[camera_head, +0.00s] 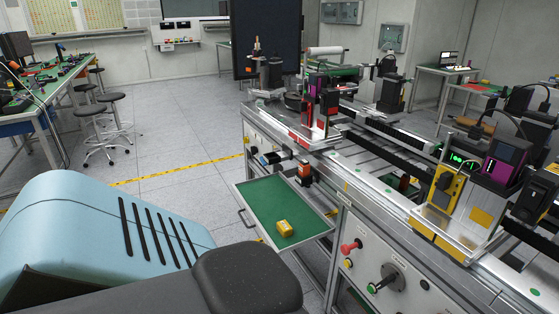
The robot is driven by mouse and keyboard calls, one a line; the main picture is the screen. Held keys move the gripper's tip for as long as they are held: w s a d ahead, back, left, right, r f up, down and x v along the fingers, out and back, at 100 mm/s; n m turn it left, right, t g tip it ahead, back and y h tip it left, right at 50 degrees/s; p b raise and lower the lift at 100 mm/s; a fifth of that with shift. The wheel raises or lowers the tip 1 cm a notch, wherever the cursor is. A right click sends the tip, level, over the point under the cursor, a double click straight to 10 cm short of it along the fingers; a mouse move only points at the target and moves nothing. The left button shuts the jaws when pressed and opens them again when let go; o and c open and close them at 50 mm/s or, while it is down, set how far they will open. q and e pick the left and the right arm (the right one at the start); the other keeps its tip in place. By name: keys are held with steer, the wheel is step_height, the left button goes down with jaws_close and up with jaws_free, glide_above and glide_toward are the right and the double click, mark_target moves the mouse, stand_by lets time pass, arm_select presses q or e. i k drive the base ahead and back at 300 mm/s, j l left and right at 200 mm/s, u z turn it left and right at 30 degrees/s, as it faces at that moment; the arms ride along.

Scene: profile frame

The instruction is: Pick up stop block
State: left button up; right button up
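A small yellow block (285,228), the likeliest stop block in view, lies on the green surface of a pull-out tray (262,203). It sits towards the tray's front edge, with its top and sides uncovered. I cannot make out any marking on it. Neither of my grippers shows in the head view, so nothing is seen touching the block.
A metal workstation (385,180) with rails and devices stands right of the tray. Its front panel carries a red knob (350,248) and a black rotary switch (386,280). Stools (100,125) and a cluttered bench stand at the left. The floor left of the tray is clear.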

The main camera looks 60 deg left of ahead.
mark_target(283, 227)
steer(key=u, duration=1.8)
steer(key=i+j+z, duration=0.15)
steer(key=z, duration=1.45)
steer(key=j+z, duration=1)
steer(key=j, duration=0.3)
steer(key=k+j+z, duration=0.1)
steer(key=j+z, duration=0.15)
steer(key=j, duration=0.2)
steer(key=k+j, duration=0.1)
steer(key=j, duration=0.25)
steer(key=k+j, duration=0.1)
steer(key=j, duration=0.3)
steer(key=k+j+z, duration=0.1)
steer(key=j, duration=0.25)
steer(key=k+j, duration=0.1)
steer(key=j, duration=0.25)
steer(key=k+j, duration=0.15)
steer(key=j, duration=0.2)
steer(key=z, duration=0.05)
